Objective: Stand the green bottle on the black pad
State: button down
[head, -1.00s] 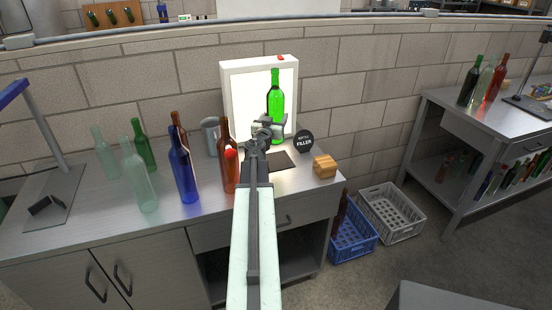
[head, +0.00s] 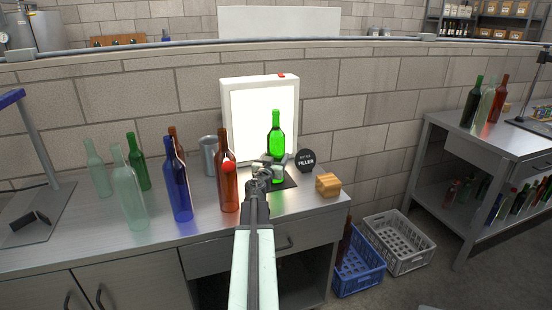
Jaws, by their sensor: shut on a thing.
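The green bottle (head: 276,137) is upright in front of the lit panel, bright green against its glow. My gripper (head: 268,168) is shut on its lower part and covers some of it. The bottle's base shows just below the jaws, over the black pad (head: 289,182). I cannot tell whether the base touches the pad. The pad lies flat on the bench in front of the lit panel, partly hidden by my gripper and the bottle.
Blue (head: 178,185), clear and another green bottle (head: 138,168) stand further left. The lit panel (head: 238,125) is behind. A round black sign (head: 306,160) and wooden block (head: 328,185) are right.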

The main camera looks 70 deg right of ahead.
jog(key=shift+r, duration=0.15)
jog(key=shift+c, duration=1.6)
grip_release()
jog(key=shift+r, duration=0.1)
jog(key=a, duration=0.7)
jog(key=shift+s+a, duration=0.3)
